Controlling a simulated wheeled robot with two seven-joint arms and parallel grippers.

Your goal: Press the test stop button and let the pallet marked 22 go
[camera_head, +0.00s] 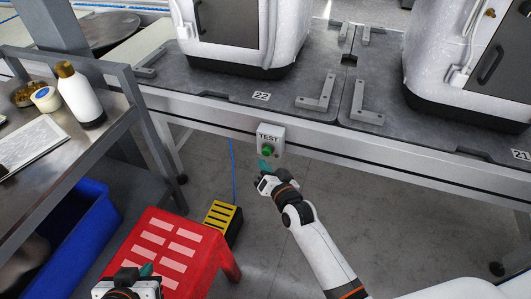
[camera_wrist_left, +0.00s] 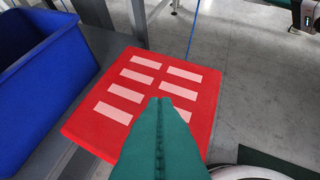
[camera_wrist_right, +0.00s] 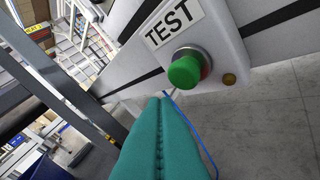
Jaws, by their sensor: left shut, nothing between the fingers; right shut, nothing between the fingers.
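The test button is a green knob (camera_head: 267,151) on a light box labelled TEST (camera_head: 270,135), fixed to the front of the conveyor. My right gripper (camera_head: 264,166) is shut and empty, with its teal fingertips just below and in front of the button. In the right wrist view the green button (camera_wrist_right: 185,70) stands beyond the fingertips (camera_wrist_right: 161,100), with a small gap visible. The pallet marked 22 (camera_head: 228,88) lies on the conveyor and bears a white machine housing (camera_head: 240,50). My left gripper (camera_head: 146,270) is shut and empty over the red stool (camera_head: 165,252).
A second pallet, marked 21 (camera_head: 520,155), bears another white housing (camera_head: 468,45) at the right. A metal bench (camera_head: 110,125) with a bottle (camera_head: 79,98) stands at the left, above a blue bin (camera_head: 75,235).

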